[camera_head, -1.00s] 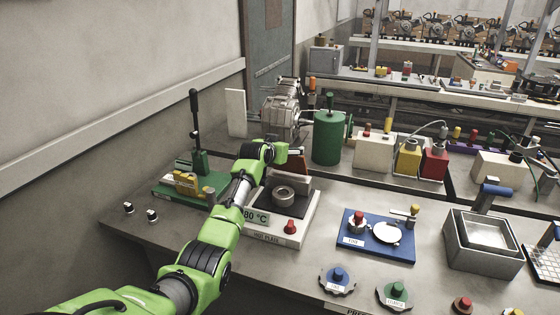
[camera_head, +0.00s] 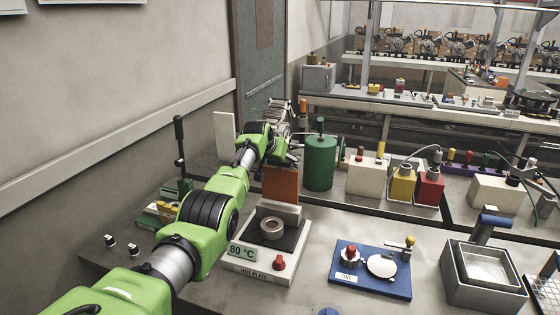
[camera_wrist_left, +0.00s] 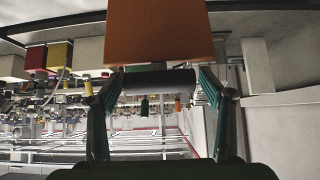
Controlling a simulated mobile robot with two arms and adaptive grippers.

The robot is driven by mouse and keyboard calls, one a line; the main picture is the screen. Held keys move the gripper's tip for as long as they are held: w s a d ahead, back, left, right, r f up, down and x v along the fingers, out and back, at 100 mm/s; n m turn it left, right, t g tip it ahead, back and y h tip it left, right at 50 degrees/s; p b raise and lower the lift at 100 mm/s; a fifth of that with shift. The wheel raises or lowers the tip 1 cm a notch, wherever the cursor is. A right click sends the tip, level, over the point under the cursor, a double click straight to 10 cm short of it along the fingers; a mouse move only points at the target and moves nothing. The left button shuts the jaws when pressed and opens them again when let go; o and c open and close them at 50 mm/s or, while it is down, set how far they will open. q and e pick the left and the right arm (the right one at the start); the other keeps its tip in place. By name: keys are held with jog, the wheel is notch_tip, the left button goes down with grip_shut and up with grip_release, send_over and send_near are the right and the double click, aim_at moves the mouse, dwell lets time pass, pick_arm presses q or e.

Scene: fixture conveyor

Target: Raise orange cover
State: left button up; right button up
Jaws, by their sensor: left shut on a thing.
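The orange cover (camera_head: 281,185) is a flat panel standing about upright at the back of the hot plate (camera_head: 262,258), above a pale block. It also shows in the left wrist view (camera_wrist_left: 158,32), filling the top middle. My left gripper (camera_head: 290,158) is at the cover's top edge. In the left wrist view its two fingers (camera_wrist_left: 158,80) are at the ends of a dark bar along the cover's edge, shut on it. A metal ring (camera_head: 271,227) rests on the dark plate, uncovered. My right gripper is in no view.
A green cylinder (camera_head: 320,162) stands close right of the cover. A green-based lever press (camera_head: 180,190) is to the left. A blue scale board (camera_head: 372,284) and a grey basin (camera_head: 484,270) are to the right. Bare bench lies between hot plate and scale.

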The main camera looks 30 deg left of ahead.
pick_arm(q)
jog(key=shift+w+f, duration=0.15)
jog(key=shift+w, duration=0.05)
dwell(0.4)
jog(key=o, duration=1.6)
jog(key=shift+w+a, duration=0.1)
jog(key=shift+s+r, duration=0.45)
jog(key=shift+r, duration=0.1)
jog(key=v, duration=1)
jog(key=shift+s+r, duration=0.15)
jog(key=shift+r, duration=0.1)
